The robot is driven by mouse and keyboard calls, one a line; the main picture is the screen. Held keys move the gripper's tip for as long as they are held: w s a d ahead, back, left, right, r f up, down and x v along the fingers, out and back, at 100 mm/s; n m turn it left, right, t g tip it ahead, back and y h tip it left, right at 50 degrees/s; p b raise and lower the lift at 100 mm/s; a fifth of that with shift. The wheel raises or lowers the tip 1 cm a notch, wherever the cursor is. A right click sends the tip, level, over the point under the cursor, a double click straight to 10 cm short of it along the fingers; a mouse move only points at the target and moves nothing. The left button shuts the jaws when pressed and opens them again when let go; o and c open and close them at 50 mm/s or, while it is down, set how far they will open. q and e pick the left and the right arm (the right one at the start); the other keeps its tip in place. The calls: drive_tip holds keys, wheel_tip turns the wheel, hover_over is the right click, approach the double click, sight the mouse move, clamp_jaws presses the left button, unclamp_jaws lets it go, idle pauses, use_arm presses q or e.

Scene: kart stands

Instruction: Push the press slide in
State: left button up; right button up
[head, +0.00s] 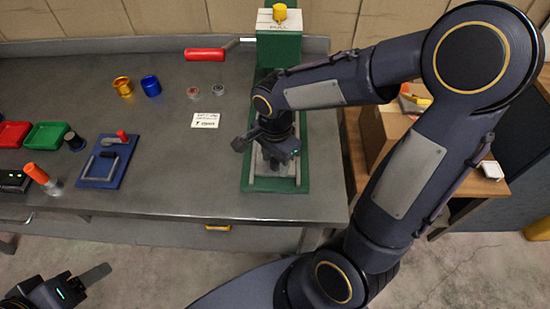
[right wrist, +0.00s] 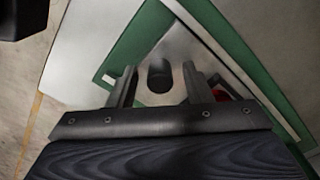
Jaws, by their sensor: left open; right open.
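The green press (head: 279,47) stands at the right end of the grey workbench, its long green base reaching to the front edge and a red-handled lever (head: 205,54) out to its left. My right gripper (head: 268,155) points down over the front of this base and hides much of the slide. In the right wrist view, the grey slide plate (right wrist: 192,48) lies inside the green frame, with a dark upright knob (right wrist: 160,77) between my open right fingers. Whether they touch the knob I cannot tell. My left gripper (head: 82,283) is open and empty, low at the left, off the bench.
A blue board with a handle (head: 98,169), an orange-topped cylinder (head: 37,173), red and green trays (head: 46,135), two cups (head: 151,86) and a white card (head: 205,120) lie left of the press. A cardboard box (head: 385,130) stands to its right.

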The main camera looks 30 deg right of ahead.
drive_tip(key=shift+c, duration=0.3)
clamp_jaws()
drive_tip(key=w+d, duration=0.2)
drive_tip(key=w, duration=0.2)
drive_tip(key=w+d, duration=0.3)
drive_tip(key=w, duration=0.1)
drive_tip(key=w+d+p, duration=0.1)
drive_tip(key=w+d, duration=0.2)
drive_tip(key=w, duration=0.2)
drive_tip(key=shift+r, duration=0.1)
drive_tip(key=shift+w+d, duration=0.1)
